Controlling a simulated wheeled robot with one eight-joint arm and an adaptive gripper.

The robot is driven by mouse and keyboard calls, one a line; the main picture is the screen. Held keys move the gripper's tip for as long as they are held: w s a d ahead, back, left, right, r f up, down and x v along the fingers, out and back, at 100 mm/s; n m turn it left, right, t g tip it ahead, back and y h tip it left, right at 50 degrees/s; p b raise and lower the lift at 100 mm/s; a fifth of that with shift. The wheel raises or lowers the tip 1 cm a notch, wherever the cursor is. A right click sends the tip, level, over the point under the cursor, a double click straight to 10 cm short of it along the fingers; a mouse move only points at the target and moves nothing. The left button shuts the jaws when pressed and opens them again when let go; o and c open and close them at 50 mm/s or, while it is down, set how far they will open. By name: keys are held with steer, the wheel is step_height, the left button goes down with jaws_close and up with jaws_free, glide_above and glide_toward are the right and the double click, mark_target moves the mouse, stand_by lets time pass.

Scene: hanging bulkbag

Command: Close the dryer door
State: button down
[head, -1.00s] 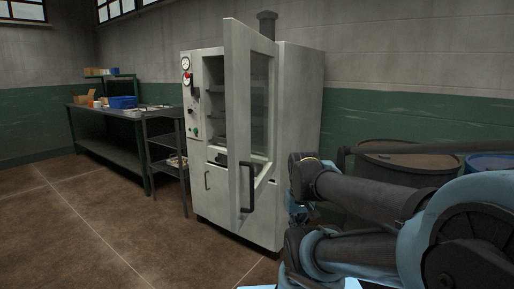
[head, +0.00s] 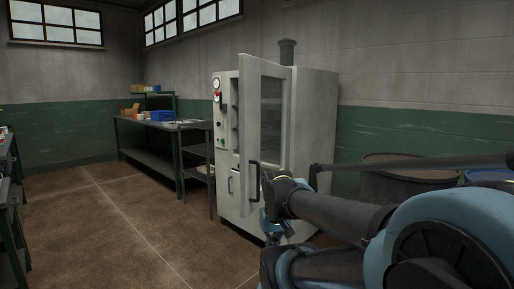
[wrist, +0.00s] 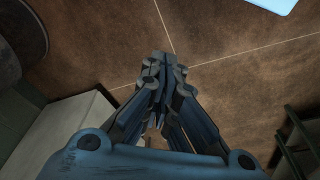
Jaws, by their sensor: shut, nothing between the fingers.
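The dryer (head: 311,130) is a tall pale cabinet against the back wall in the head view. Its door (head: 264,110), pale with a glass window and a dark bar handle (head: 254,185), stands part open and swung out toward me. Part of the dryer's inside shows at the left of the door. My gripper shows in the wrist view (wrist: 159,62), with its fingers together and nothing between them, over the brown floor. In the head view my wrist overlaps the lower right of the door; whether it touches is not clear.
A dark metal workbench (head: 150,130) with a blue bin (head: 162,116) stands left of the dryer, with a small shelf rack (head: 197,165) between. Dark drums (head: 405,180) stand at the right. Another bench edge (head: 12,200) shows at the far left. The middle floor is clear.

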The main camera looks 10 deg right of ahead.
mark_target(251, 143)
steer(key=w+a+r+m+t+y, duration=0.25)
steer(key=w+r+m+y, duration=0.25)
steer(key=w+r+y, duration=0.6)
steer(key=w+d+r+m+t+y, duration=0.1)
steer(key=w+d+r+t+y, duration=0.2)
steer(key=d+r, duration=0.55)
steer(key=w+d+r+m+t+y, duration=0.1)
steer(key=w+d+r+t, duration=0.1)
steer(key=w+d+r, duration=0.45)
steer(key=shift+s+r+x, duration=0.1)
steer(key=shift+r+x, duration=0.35)
steer(key=shift+x, duration=1.7)
steer(key=shift+s+r+x, duration=0.1)
steer(key=shift+r+x, duration=0.35)
steer(key=shift+x, duration=1.75)
steer(key=shift+s+r+x, duration=0.1)
steer(key=shift+r+x, duration=0.4)
steer(key=shift+x, duration=1.65)
steer(key=shift+a+t, duration=0.25)
steer(key=shift+t, duration=0.1)
